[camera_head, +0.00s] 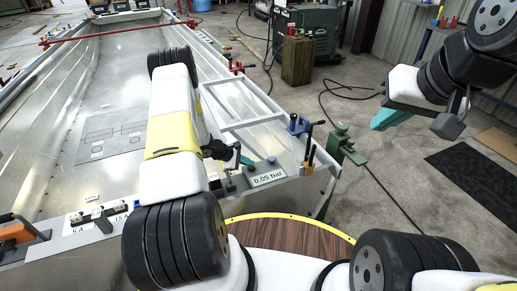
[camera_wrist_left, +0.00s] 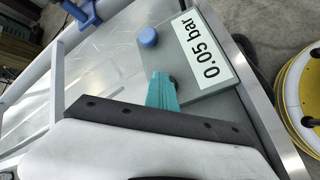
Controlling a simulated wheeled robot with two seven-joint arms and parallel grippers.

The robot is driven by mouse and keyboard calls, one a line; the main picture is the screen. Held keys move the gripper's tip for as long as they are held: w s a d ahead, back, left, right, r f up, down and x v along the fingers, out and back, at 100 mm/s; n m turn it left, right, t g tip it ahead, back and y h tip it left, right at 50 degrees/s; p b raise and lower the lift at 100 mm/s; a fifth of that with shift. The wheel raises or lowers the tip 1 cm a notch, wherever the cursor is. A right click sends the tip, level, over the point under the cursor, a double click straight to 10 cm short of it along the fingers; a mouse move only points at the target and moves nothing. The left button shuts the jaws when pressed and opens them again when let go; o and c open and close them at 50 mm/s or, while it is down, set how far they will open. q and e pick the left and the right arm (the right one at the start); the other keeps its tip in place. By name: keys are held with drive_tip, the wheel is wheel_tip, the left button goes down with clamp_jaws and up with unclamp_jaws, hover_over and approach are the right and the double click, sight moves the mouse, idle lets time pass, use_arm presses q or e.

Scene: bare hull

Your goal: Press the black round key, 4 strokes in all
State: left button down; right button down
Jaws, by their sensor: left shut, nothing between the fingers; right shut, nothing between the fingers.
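The grey panel (camera_wrist_left: 205,28) carries a "0.05 bar" label (camera_wrist_left: 205,50) and a round blue key (camera_wrist_left: 148,37). A small dark spot, apparently the black round key (camera_wrist_left: 173,79), shows beside my left gripper's teal fingertips (camera_wrist_left: 161,88), mostly hidden by them. I cannot tell whether the fingertips touch it. In the head view the panel's label (camera_head: 268,178) and blue key (camera_head: 271,160) sit on the hull's near right corner. My left gripper (camera_head: 240,157) is there, left of the blue key, shut and empty. My right gripper (camera_head: 390,118) is shut and empty, held far right over the floor.
Another panel with switches (camera_head: 98,215) lies on the near left hull edge, with an orange-handled tool (camera_head: 18,232) beside it. Blue and black clamps (camera_head: 300,128) stand right of the grey panel. A green post (camera_head: 343,143) stands outside the hull. Cables lie on the floor.

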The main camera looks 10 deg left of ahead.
sight(249, 167)
use_arm(q)
drive_tip(key=shift+r, duration=0.1)
idle(0.3)
drive_tip(key=shift+r, duration=1.15)
wheel_tip(249, 167, up, 5)
idle(2.7)
